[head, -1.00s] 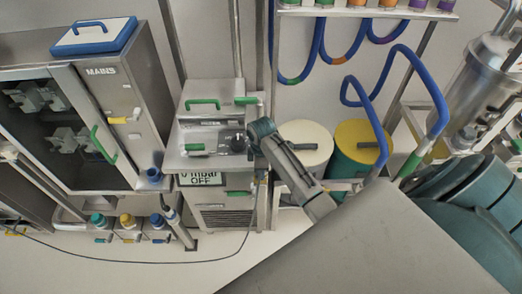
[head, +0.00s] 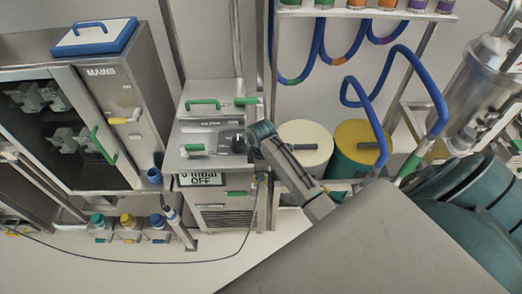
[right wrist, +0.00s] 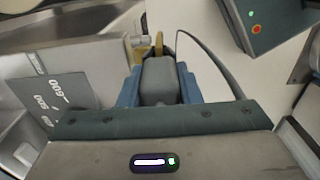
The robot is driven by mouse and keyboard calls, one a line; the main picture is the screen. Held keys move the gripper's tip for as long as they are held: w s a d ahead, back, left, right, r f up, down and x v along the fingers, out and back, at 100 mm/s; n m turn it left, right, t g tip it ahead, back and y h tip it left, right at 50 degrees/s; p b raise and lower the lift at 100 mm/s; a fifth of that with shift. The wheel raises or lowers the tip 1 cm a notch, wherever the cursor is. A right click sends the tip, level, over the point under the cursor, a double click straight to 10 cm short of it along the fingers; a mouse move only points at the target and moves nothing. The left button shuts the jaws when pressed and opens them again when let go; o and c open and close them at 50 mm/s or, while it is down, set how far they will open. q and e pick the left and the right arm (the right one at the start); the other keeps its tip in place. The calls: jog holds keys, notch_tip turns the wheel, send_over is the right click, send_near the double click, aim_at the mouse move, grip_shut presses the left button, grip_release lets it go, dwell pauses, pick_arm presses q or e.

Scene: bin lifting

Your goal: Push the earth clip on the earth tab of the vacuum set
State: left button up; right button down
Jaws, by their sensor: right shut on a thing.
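The vacuum set (head: 187,131) is the steel cabinet in the middle of the head view, with green handles and a display reading "0 mbar OFF". My right gripper (head: 254,143) is at its right edge, beside a dark knob (head: 239,144). In the right wrist view the blue fingers (right wrist: 160,88) are shut around a grey block, which appears to be the earth clip (right wrist: 160,80). A brass-coloured piece (right wrist: 159,44) stands just beyond it; I cannot tell whether it is the earth tab or touches the clip. My left gripper is out of view.
A thin dark cable (head: 160,262) runs over the floor and up the cabinet's right side. A cream drum (head: 306,146) and a yellow-green drum (head: 358,149) stand close to the right. The MAINS cabinet (head: 121,115) stands to the left. Blue hoses (head: 380,120) hang at the right.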

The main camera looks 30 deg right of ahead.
jog(key=shift+s+f, duration=0.1)
jog(key=c, duration=1)
grip_release()
jog(key=shift+o, duration=0.2)
jog(key=r+b, duration=0.2)
jog(key=r, duration=0.5)
jog(key=shift+w+b, duration=0.2)
jog(key=shift+b, duration=0.1)
jog(key=shift+s+r+p, duration=0.15)
jog(key=shift+r+p, duration=0.75)
jog(key=shift+r, duration=1)
